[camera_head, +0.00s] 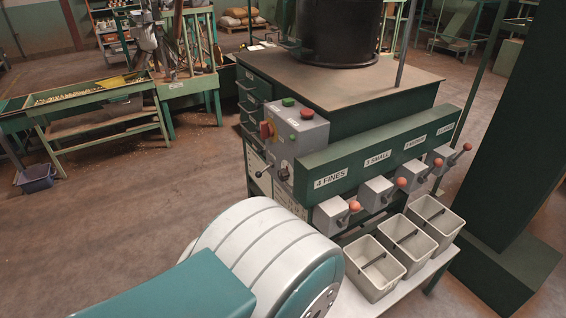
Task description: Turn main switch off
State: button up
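A grey control box (303,149) is mounted at the left end of the green machine. A red rotary handle on a yellow plate (267,130), which looks like the main switch, sits on its left-facing side. Its exact position is too small to read. A green button (288,102) and a red button (307,113) are on top of the box. A dark knob (284,173) is lower on its side. My teal and white arm fills the bottom foreground, in front of and below the box. My gripper is not in view.
A green beam (385,149) labelled fines, small, medium and large runs right from the box. Several red-knobbed levers are under it. Three grey bins (407,243) stand on a pale bench below. Open floor (130,230) lies left; a green column (505,150) stands right.

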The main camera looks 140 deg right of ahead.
aim_at(266, 131)
jog(key=z, duration=5)
jog(key=k, duration=0.1)
